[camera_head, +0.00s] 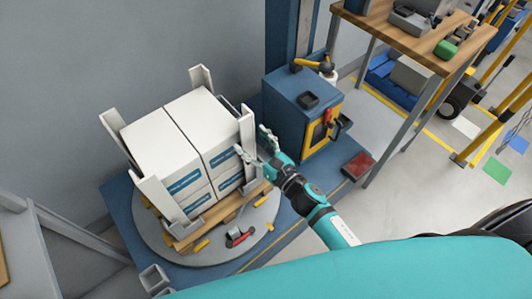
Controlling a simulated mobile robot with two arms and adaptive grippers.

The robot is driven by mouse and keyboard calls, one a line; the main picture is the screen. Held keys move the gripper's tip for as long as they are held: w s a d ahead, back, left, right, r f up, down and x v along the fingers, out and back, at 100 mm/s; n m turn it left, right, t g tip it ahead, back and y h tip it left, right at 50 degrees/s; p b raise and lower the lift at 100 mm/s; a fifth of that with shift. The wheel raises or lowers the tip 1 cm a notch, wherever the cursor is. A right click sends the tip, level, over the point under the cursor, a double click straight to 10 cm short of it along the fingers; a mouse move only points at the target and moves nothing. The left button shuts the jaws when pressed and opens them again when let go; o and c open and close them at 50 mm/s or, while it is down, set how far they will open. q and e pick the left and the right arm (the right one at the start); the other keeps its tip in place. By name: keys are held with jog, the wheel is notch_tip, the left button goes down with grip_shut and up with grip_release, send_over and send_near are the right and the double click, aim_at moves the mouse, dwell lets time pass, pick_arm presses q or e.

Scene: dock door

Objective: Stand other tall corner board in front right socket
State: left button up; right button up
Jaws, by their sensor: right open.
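A tall white corner board (247,131) stands upright at the right corner of the stacked white boxes (165,143). Its foot is by a grey socket (255,187) on the pallet's right corner. My right gripper (254,142) is open, its fingers close around this board; I cannot tell whether they touch it. Another tall board (154,196) stands at the near corner of the stack. Further white boards stand at the left corner (113,122) and the back corner (200,78). My left gripper is out of view.
The wooden pallet (213,214) rests on a round grey turntable (222,243) on a blue base. A red-and-black tool (238,237) lies at its near edge. A blue cabinet (286,98) and a wooden-topped table (409,31) stand behind and right of my arm.

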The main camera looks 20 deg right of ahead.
jog(key=b+v, duration=0.1)
jog(key=v, duration=1.1)
jog(key=shift+f, duration=0.1)
